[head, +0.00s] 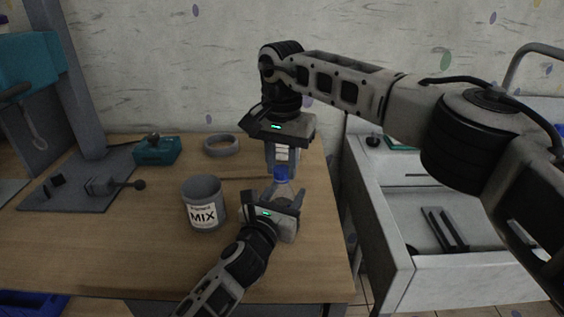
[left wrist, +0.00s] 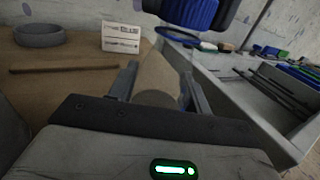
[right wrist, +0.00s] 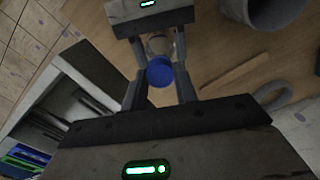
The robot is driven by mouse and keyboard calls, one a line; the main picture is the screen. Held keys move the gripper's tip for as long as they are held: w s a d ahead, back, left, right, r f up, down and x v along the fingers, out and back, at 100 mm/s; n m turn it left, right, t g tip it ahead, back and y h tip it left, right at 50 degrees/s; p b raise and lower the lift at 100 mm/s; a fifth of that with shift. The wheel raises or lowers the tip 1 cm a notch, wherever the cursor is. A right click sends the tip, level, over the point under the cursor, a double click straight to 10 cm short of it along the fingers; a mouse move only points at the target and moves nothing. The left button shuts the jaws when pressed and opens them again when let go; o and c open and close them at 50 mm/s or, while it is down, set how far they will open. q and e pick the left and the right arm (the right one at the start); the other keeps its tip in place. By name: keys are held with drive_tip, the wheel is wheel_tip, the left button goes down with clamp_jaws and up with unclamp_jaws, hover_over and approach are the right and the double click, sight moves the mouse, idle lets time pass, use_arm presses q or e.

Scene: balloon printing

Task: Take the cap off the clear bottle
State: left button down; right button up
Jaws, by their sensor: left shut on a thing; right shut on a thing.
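The clear bottle (head: 283,191) stands upright near the right edge of the table. My left gripper (head: 284,196) is shut on its body from the front; the see-through body shows between the fingers in the left wrist view (left wrist: 157,82). The blue cap (head: 281,173) is at the top of the bottle. It also shows in the right wrist view (right wrist: 160,71) and, ridged, in the left wrist view (left wrist: 192,12). My right gripper (head: 282,167) points down from above and is shut on the cap. I cannot tell whether the cap is loose on the neck.
A grey MIX can (head: 204,205) stands left of the bottle. A grey ring (head: 221,146), a thin stick (left wrist: 62,68) and a white card (left wrist: 120,38) lie or stand behind. A teal box (head: 157,151) is farther left. A white drawer unit (head: 440,275) is right of the table.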

sight(282, 169)
drive_tip(key=shift+r, duration=0.15)
drive_tip(key=shift+r, duration=1)
drive_tip(key=shift+r, duration=2)
use_arm(q)
drive_tip(key=c, duration=0.6)
unclamp_jaws()
